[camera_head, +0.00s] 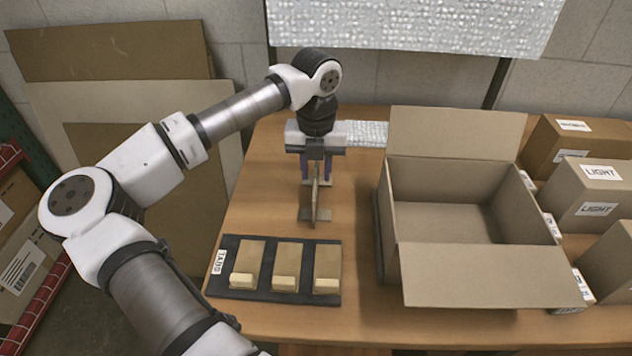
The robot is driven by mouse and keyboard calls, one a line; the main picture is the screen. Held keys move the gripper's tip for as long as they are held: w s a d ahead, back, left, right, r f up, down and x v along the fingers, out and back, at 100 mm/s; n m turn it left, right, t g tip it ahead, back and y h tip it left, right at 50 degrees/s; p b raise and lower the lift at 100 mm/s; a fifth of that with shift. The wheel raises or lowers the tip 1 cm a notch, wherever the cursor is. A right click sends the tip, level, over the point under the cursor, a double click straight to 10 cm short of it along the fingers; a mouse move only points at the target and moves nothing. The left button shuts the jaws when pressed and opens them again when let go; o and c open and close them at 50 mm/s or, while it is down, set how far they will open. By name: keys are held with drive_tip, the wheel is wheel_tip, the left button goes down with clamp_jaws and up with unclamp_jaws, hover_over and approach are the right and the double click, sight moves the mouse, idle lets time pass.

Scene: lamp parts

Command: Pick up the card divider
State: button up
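The card divider (314,205) is a thin grey-brown card piece. It stands upright on the wooden table, seen nearly edge-on, with flat card parts spreading to its sides near the base. My gripper (316,173) points down over it from behind. Its two purple fingers are spread apart, one on each side of the divider's upper edge, with visible gaps between. The far side of the divider is hidden by the gripper and by the divider itself.
An open, empty cardboard box (415,225) stands to the right, flaps spread. A black tray (262,295) labelled TABS holds three card pieces in front. Closed boxes labelled LIGHT (590,190) stand far right. Bubble wrap (368,134) lies behind. Table around the divider is mostly clear.

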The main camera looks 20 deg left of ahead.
clamp_jaws()
drive_tip(key=shift+r, duration=0.1)
idle(0.4)
